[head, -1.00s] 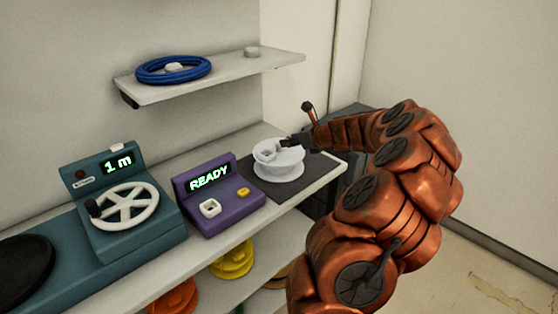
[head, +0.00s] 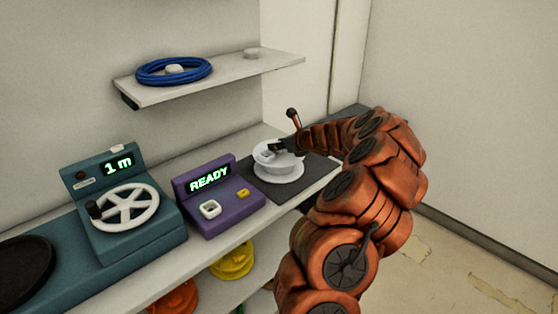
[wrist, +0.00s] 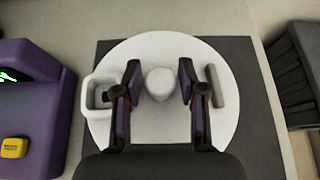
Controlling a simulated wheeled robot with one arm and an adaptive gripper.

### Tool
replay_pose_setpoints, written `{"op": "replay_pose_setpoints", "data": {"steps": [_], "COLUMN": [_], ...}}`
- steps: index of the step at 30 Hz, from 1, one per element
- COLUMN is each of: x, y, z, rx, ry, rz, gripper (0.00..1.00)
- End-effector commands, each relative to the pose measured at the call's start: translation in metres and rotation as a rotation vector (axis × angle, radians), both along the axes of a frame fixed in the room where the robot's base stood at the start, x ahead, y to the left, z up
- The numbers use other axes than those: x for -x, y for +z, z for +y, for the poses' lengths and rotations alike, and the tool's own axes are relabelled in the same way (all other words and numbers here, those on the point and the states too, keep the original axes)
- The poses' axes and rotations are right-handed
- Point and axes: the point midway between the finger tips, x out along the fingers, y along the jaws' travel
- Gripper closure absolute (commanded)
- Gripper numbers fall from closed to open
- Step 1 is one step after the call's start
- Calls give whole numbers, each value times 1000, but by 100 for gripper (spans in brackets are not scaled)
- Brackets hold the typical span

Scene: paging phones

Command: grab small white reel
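The small white reel (head: 280,175) stands on a dark grey mat (head: 322,166) at the right end of the counter. In the wrist view the reel's round white top (wrist: 160,125) fills the middle, with a pale rounded knob (wrist: 159,84) at its centre, a square white ring at left and a grey bar at right. My gripper (wrist: 160,78) is open over the reel, one finger on each side of the knob, with gaps showing. In the head view my gripper (head: 277,147) is at the reel's top, partly hiding it.
A purple box (head: 222,205) reading READY and a teal winder (head: 125,205) reading 1 m stand left of the reel. A shelf (head: 225,72) above holds a blue coil (head: 150,72). Yellow (head: 232,262) and orange (head: 175,297) reels are below the counter.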

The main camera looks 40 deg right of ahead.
Motion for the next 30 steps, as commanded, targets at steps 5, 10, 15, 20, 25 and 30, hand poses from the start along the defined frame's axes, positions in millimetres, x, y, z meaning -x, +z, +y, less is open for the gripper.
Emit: {"op": "replay_pose_setpoints", "data": {"steps": [5, 10, 15, 20, 25, 30], "x": [0, 0, 0, 0, 0, 0], "y": [0, 0, 0, 0, 1, 3], "z": [0, 0, 0, 0, 0, 0], "rx": [0, 0, 0, 0, 1, 1], "ry": [0, 0, 0, 0, -1, 0], "rz": [0, 0, 0, 0, -1, -1], "gripper": [81, 98, 100, 100, 100, 100]}}
